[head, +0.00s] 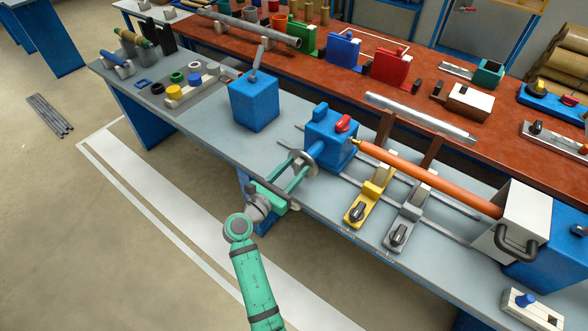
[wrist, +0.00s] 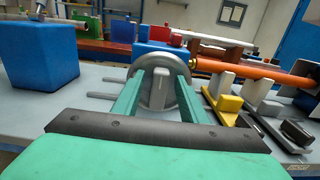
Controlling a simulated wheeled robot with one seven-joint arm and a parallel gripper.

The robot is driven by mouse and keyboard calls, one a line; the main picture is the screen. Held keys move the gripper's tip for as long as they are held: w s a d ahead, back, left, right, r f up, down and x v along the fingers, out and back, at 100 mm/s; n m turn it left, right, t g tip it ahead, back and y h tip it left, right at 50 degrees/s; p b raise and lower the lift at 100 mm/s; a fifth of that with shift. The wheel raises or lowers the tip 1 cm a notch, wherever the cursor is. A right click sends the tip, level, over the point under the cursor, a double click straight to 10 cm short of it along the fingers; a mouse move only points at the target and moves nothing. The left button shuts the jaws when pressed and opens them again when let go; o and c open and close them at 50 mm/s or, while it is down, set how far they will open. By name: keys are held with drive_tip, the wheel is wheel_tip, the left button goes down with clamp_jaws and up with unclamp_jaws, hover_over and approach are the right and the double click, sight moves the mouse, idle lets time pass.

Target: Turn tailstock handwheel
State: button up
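The tailstock (head: 328,137) is a blue block with a red lever (head: 343,123) on top, on the grey bench. Its grey round handwheel (head: 306,167) faces my arm, at the block's left end. My green gripper (head: 296,163) reaches the handwheel with its two fingers apart. In the wrist view the handwheel (wrist: 159,92) shows beyond and between the fingers (wrist: 161,78), with the rim showing outside both tips. Whether the fingertips touch it, I cannot tell. A long orange rod (head: 425,178) runs from the tailstock's right side to a white block (head: 523,215).
A blue box (head: 254,102) with a grey lever stands left of the tailstock. A yellow clamp (head: 365,200) and a grey clamp (head: 402,226) sit on the rails to the right. A red-brown bench (head: 330,75) with several parts stands behind. The floor in front is clear.

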clamp_jaws()
drive_tip(key=shift+m, duration=0.3)
drive_tip(key=m, duration=0.3)
drive_tip(key=shift+s+d+f+m, duration=0.1)
drive_tip(key=shift+s+d+m, duration=0.1)
drive_tip(key=shift+m, duration=0.1)
drive_tip(key=m, duration=0.4)
drive_tip(key=shift+s+d+f+m, duration=0.15)
drive_tip(key=shift+d+m, duration=0.1)
drive_tip(key=shift+m, duration=0.05)
drive_tip(key=m, duration=0.2)
drive_tip(key=shift+s+f+m, duration=0.1)
drive_tip(key=shift+f+m, duration=0.1)
drive_tip(key=shift+m, duration=0.1)
drive_tip(key=shift+d+f+m, duration=0.1)
drive_tip(key=shift+f+m, duration=0.05)
drive_tip(key=shift+m, duration=0.9)
drive_tip(key=shift+d+f+m, duration=0.1)
drive_tip(key=shift+f+m, duration=0.05)
drive_tip(key=shift+m, duration=0.9)
